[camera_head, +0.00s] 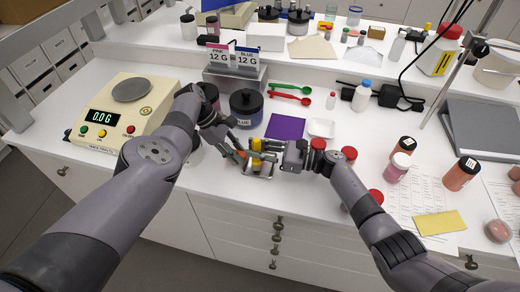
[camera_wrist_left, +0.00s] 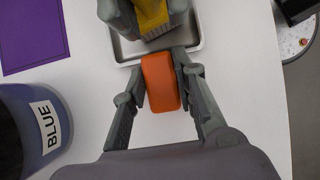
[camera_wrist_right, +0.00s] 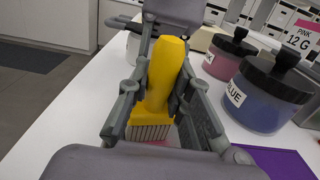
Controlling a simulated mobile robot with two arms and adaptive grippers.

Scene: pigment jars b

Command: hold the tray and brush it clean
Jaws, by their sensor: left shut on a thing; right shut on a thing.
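A small metal tray (camera_head: 262,173) sits at the front of the white bench, with an orange grip (camera_head: 240,155) on its left side. My left gripper (camera_head: 232,150) is shut on that orange grip, which shows between its fingers in the left wrist view (camera_wrist_left: 160,82). My right gripper (camera_head: 276,147) is shut on the handle of a yellow brush (camera_wrist_right: 165,75). The brush's pale bristles (camera_wrist_right: 148,132) point down over the tray. A bit of pink shows beside the bristles; most of the tray floor is hidden by the brush and fingers.
A blue-labelled jar (camera_head: 247,110) stands behind the grippers, near a purple mat (camera_head: 285,127) and a small white dish (camera_head: 321,128). A scale (camera_head: 115,122) is at left. Red-capped jars (camera_head: 348,155) stand close to my right arm. The bench's front edge is near.

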